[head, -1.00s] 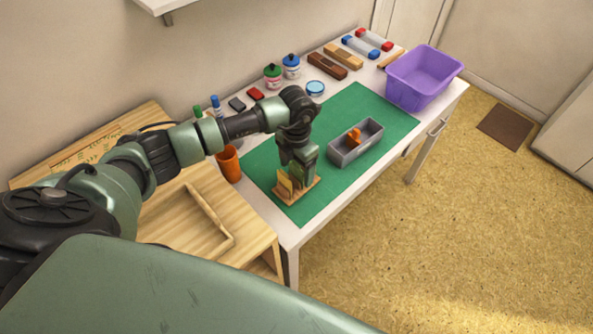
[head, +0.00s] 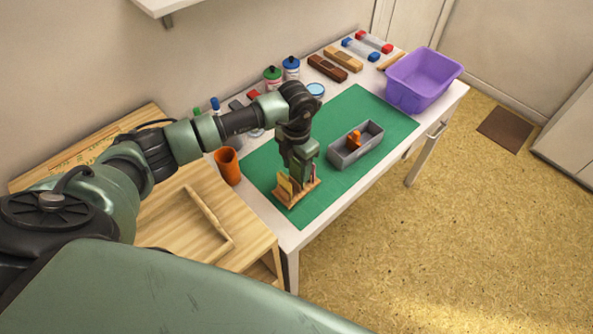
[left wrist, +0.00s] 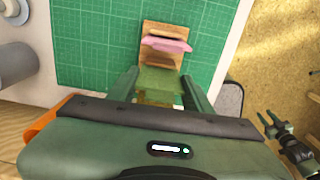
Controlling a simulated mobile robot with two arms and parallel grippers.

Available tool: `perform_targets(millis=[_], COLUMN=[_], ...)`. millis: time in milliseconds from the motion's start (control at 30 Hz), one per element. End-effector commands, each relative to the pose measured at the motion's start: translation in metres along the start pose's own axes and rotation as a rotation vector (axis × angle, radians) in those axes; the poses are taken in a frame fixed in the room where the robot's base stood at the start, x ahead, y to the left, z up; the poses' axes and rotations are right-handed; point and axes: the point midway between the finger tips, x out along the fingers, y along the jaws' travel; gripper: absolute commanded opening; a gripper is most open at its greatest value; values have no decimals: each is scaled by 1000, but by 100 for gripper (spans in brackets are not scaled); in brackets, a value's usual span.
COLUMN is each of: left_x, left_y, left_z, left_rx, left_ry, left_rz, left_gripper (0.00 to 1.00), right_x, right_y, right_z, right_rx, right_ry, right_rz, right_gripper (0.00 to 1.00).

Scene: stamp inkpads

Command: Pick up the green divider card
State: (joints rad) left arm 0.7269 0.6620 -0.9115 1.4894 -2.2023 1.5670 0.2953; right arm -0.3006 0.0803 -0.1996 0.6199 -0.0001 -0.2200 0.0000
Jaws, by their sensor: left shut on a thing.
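The green divider card (left wrist: 160,80) shows in the left wrist view between the two fingers of my left gripper (left wrist: 162,92), which is shut on it. In the head view my left gripper (head: 300,170) points down over the small wooden card rack (head: 291,202) and hides most of the green card. A yellow card (head: 285,184) stands in the rack beside the gripper. A pink card (left wrist: 166,44) stands at the rack's other end in the left wrist view. My right gripper (left wrist: 272,124) is open and empty, off to the right over the floor.
The rack is on a green mat (head: 375,108). A grey tray (head: 347,157) with an orange object is to its right, and an orange cup (head: 228,168) to its left. A purple basket (head: 424,80) is at the far right. Bottles and blocks line the wall side.

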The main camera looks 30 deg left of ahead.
Motion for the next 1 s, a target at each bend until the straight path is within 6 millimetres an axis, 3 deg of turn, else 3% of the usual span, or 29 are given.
perform_targets(millis=[267,600,800,1000], left_x=[-55,-139,-168,-180], left_y=[1,0,0,0], left_z=[2,1,1,0], left_rx=[3,1,2,1], left_ry=[-7,-7,-3,-1], left_rz=[3,2,1,1], left_gripper=[13,13,13,13], right_x=[14,30,34,36], right_y=[0,-1,-1,-1], right_z=[1,2,3,3], right_rx=[0,0,0,0], right_ry=[0,0,0,1], right_rz=[0,0,0,0], right_gripper=[36,36,36,36])
